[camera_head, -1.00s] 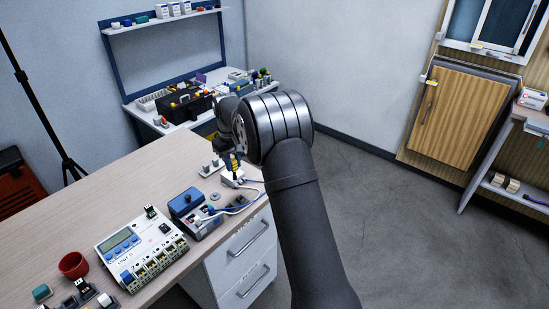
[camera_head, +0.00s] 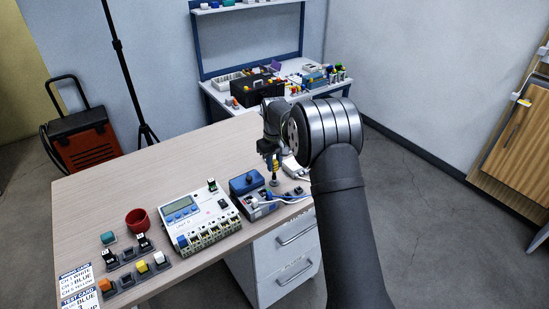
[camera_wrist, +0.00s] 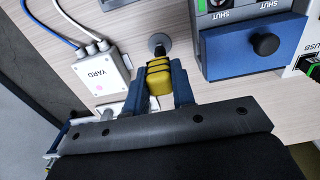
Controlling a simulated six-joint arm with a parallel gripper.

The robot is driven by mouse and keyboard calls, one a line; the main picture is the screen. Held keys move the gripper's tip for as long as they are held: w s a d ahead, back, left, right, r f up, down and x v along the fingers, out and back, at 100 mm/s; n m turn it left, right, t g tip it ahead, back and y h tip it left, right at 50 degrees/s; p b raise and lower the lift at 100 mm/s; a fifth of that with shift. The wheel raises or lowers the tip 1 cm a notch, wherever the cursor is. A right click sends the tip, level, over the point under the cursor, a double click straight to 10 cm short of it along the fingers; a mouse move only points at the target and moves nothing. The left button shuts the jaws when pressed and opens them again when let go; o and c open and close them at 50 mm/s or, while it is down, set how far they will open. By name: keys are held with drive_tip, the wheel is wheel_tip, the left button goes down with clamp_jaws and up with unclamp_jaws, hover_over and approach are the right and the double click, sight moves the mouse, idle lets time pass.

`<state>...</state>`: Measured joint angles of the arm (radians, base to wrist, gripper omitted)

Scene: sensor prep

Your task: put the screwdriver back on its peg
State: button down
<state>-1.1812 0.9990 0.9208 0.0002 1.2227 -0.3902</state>
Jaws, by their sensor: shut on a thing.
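My gripper (camera_wrist: 160,82) is shut on the screwdriver's yellow handle with black bands (camera_wrist: 159,84), between its blue fingers. In the head view my gripper (camera_head: 272,160) is low over the right end of the desk, and the screwdriver is mostly hidden there. A small round grey base (camera_head: 274,183) stands on the desk directly below the gripper. It shows in the wrist view (camera_wrist: 157,40) just beyond the handle's end. I cannot tell whether it is the peg, or whether the screwdriver's tip touches it.
A blue-topped box with a knob (camera_wrist: 263,46) is close right of the gripper in the wrist view. A white meter unit (camera_head: 196,218) and red cup (camera_head: 138,220) stand further left on the desk (camera_head: 120,190).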

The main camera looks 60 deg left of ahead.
drive_tip(key=shift+f, duration=0.9)
idle(2.9)
drive_tip(key=c, duration=1)
unclamp_jaws()
drive_tip(key=shift+o, duration=0.2)
drive_tip(key=shift+r, duration=3.55)
drive_tip(key=shift+f, duration=3.5)
